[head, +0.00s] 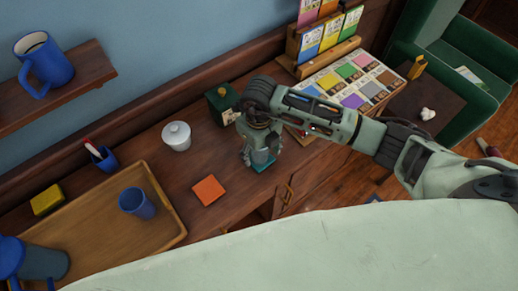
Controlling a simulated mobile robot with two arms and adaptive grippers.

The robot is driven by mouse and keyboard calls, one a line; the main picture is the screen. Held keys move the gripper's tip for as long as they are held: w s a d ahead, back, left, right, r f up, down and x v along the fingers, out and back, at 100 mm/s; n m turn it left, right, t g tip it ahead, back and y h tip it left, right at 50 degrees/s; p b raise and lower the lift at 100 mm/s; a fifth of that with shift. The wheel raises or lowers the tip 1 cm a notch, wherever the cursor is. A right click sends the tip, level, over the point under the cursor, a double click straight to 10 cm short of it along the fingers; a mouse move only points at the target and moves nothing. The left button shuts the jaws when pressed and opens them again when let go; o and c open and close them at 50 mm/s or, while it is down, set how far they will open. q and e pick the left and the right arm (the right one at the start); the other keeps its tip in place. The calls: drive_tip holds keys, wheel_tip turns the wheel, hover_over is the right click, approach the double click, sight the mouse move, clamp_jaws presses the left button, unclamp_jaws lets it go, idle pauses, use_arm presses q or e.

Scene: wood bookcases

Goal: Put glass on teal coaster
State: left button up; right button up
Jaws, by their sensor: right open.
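The teal coaster (263,166) lies on the wooden cabinet top near its front edge, mostly covered from above. A pale bluish glass (262,156) stands at the coaster, apparently on it, between the fingers of my right gripper. My right gripper (259,152) is open around the glass, pointing down; its fingers and wrist hide the upper part of the glass. I cannot tell whether a finger touches it. My left gripper is not in view.
An orange coaster (209,190) lies to the left. A wooden tray (165,205) holds a blue cup (137,203). A color-card board (352,82) lies to the right.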

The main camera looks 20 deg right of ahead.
drive_tip(key=shift+r, duration=0.1)
drive_tip(key=shift+r, duration=0.2)
wheel_tip(320, 180, up, 12)
drive_tip(key=b, duration=0.3)
drive_tip(key=shift+a+f, duration=0.1)
drive_tip(key=shift+f, duration=0.05)
